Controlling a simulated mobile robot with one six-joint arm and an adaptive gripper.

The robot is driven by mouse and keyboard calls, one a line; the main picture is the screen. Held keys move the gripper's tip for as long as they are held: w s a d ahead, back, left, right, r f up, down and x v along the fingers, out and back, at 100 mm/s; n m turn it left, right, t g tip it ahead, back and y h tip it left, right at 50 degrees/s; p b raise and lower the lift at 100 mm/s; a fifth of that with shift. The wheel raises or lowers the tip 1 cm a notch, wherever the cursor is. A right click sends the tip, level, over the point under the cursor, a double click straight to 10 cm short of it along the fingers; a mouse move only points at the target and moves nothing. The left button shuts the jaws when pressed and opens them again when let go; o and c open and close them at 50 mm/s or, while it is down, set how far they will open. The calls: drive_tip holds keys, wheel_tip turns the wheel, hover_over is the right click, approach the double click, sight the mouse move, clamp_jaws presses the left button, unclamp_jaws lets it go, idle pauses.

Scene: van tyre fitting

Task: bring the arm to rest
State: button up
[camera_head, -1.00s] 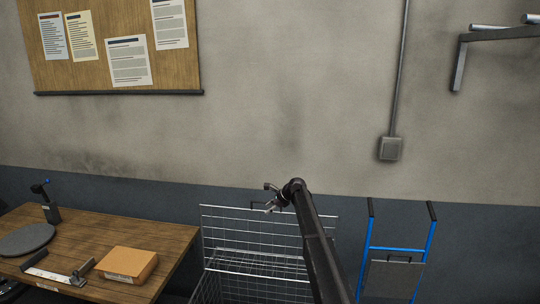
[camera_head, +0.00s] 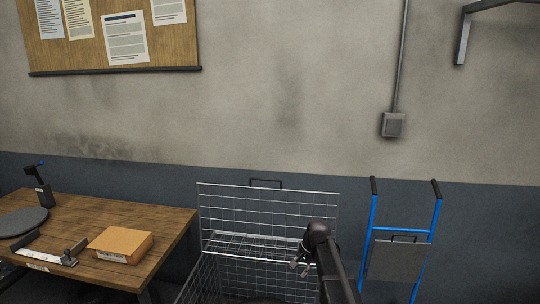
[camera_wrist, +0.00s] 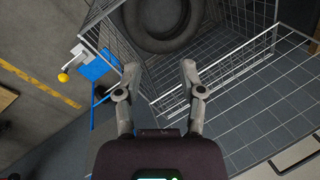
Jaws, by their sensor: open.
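My arm reaches up from the bottom of the head view, with my gripper (camera_head: 299,268) small and partly turned away at its end, in front of the wire cage. In the wrist view my gripper (camera_wrist: 158,75) is open, its two fingers apart with nothing between them. Past the fingertips stands a wire mesh cage (camera_wrist: 262,60), which also shows in the head view (camera_head: 268,197). A dark tyre (camera_wrist: 195,40) lies inside the cage in the wrist view. I cannot tell the exact gap between my fingers and the cage wire.
A wooden table (camera_head: 170,222) at the left holds a cardboard box (camera_head: 121,244), a round grey disc (camera_head: 22,221) and a measuring tool (camera_head: 52,256). A blue hand truck (camera_head: 372,235) stands at the right by the wall. A blue object (camera_wrist: 98,72) is left of my fingers.

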drive_tip(key=s+d+f+n+h+b, duration=0.1)
drive_tip(key=s+d+f+n+b, duration=0.1)
drive_tip(key=s, duration=0.5)
drive_tip(key=s+d+f+n+h+b, duration=0.1)
drive_tip(key=s+d+f+n+b, duration=0.1)
drive_tip(key=s, duration=0.6)
drive_tip(key=s+d+f+n+g+h+b, duration=0.1)
drive_tip(key=s+d+f+n+b, duration=0.2)
drive_tip(key=s+f, duration=0.3)
drive_tip(key=shift+s+b, duration=0.4)
drive_tip(key=shift+s, duration=0.6)
